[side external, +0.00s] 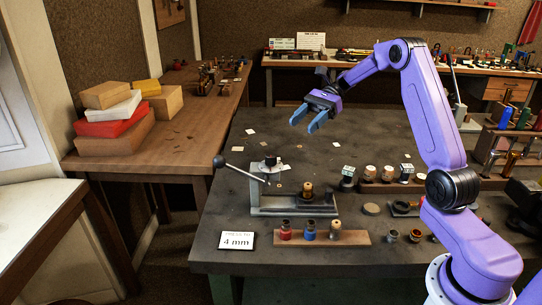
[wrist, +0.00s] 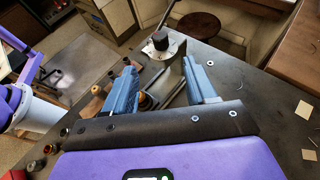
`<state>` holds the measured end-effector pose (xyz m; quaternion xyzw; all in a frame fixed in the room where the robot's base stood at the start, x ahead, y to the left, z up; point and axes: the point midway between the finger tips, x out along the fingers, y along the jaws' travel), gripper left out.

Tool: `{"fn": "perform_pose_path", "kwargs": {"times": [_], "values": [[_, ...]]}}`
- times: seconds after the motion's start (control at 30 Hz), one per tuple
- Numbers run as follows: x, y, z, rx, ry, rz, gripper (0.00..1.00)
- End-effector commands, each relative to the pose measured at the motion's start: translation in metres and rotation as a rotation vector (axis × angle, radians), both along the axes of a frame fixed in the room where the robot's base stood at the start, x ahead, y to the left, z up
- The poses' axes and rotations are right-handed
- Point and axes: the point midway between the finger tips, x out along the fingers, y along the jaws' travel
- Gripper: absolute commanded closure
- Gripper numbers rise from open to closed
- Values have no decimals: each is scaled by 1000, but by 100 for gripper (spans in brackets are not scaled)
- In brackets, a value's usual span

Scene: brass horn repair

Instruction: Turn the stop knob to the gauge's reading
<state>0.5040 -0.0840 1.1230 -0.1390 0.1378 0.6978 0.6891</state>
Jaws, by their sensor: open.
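A grey bench press (side external: 290,205) stands on the dark workbench, with a long lever ending in a black ball (side external: 218,161). On its top is a black knob over a pale disc (side external: 270,161); the knob also shows beyond my fingers in the wrist view (wrist: 161,40). I take it for the stop knob; its markings are too small to read. A white card (side external: 236,240) in front of the press reads "4 mm", with a smaller blurred line above. My gripper (side external: 308,117) is open and empty, above and behind the press, its blue fingers apart in the wrist view (wrist: 163,88).
A wooden strip (side external: 350,238) with red, blue and tan pieces lies before the press. Jars and small round parts (side external: 370,172) stand to the right. Stacked boxes (side external: 115,112) sit on the left bench. The bench behind the press is mostly clear, with scattered paper pieces.

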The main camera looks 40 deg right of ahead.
Motion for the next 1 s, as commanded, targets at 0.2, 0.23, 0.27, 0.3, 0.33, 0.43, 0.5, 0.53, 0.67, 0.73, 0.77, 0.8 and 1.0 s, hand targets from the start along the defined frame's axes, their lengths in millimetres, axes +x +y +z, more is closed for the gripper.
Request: {"fn": "perform_pose_path", "kwargs": {"times": [0.2,0.23,0.27,0.3,0.33,0.43,0.5,0.53,0.67,0.73,0.77,0.8,1.0], "values": [[-1,40,-16,3,2,5,44],[-1,45,-18,2,2,4,44],[-1,51,-20,3,2,5,44],[-2,58,-23,1,2,5,44],[-1,63,-25,2,2,5,44],[-2,81,-32,2,3,6,44],[-2,92,-37,3,1,5,44],[-2,97,-39,2,2,6,44],[-2,115,-47,1,1,5,44],[-2,122,-50,2,1,4,44],[-2,125,-51,2,0,3,44],[-2,127,-52,1,0,3,44],[-2,134,-55,2,0,2,44]]}}
